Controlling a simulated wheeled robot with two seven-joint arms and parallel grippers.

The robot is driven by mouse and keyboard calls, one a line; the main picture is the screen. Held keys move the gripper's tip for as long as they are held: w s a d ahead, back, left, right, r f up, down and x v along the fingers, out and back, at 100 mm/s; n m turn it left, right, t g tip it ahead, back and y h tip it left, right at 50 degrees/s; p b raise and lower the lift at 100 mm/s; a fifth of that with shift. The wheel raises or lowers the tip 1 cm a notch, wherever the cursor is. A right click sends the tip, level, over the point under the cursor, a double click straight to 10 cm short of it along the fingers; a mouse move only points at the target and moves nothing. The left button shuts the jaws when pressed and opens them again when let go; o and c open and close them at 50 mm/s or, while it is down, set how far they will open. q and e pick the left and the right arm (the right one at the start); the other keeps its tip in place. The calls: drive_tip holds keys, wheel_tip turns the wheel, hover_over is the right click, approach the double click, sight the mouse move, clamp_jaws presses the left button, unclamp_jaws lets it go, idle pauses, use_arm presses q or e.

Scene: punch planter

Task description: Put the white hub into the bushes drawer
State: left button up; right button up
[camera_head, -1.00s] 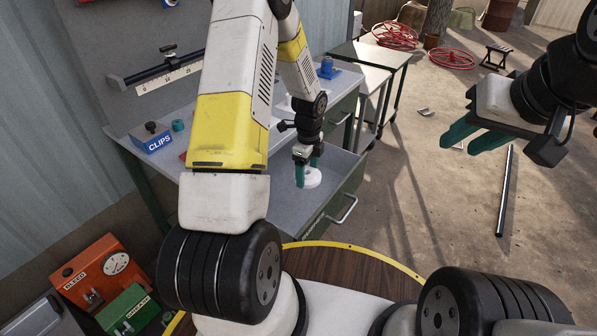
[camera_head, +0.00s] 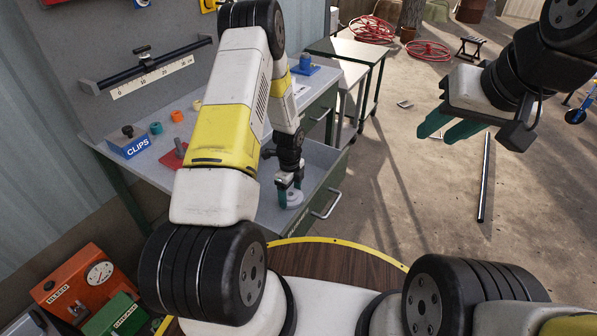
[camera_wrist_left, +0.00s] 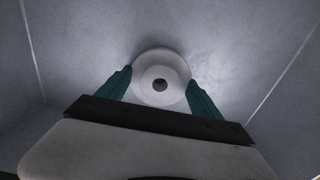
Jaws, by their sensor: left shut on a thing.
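The white hub (camera_head: 291,199) is between the green fingers of my left gripper (camera_head: 290,190), low inside the open drawer (camera_head: 268,212) of the workbench. In the left wrist view the hub (camera_wrist_left: 160,80) is a round white disc with a dark centre hole. The fingers of my left gripper (camera_wrist_left: 160,92) close on its two sides, over the drawer's grey floor (camera_wrist_left: 75,60). I cannot tell whether the hub touches the floor. My right gripper (camera_head: 447,128) is empty, its green fingers apart, in the air at the right.
A blue CLIPS box (camera_head: 128,142), a teal ring (camera_head: 156,128) and orange rings (camera_head: 177,116) stand on the bench top. The drawer has a metal handle (camera_head: 327,205) in front. A round wooden top (camera_head: 330,262) is close to me. A dark bar (camera_head: 484,180) lies on the floor.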

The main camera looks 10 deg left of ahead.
use_arm(q)
drive_tip(key=o, duration=1.5)
drive_tip(key=shift+o, duration=0.2)
wheel_tip(320, 180, up, 25)
drive_tip(key=s+n+t, duration=0.1)
drive_tip(key=s+n, duration=0.1)
drive_tip(key=n, duration=0.3)
drive_tip(key=s+r+n+t, duration=0.2)
drive_tip(key=s+r+n, duration=0.4)
drive_tip(key=r, duration=0.5)
drive_tip(key=s+d+r+n+t+h, duration=0.1)
drive_tip(key=s+r+n, duration=0.4)
drive_tip(key=s, duration=0.3)
drive_tip(key=s+d+r+n+t+h, duration=0.1)
drive_tip(key=s+r+n+t, duration=0.1)
drive_tip(key=s+r+n, duration=0.3)
drive_tip(key=s, duration=0.3)
drive_tip(key=shift+s+r, duration=0.15)
drive_tip(key=shift+r, duration=0.15)
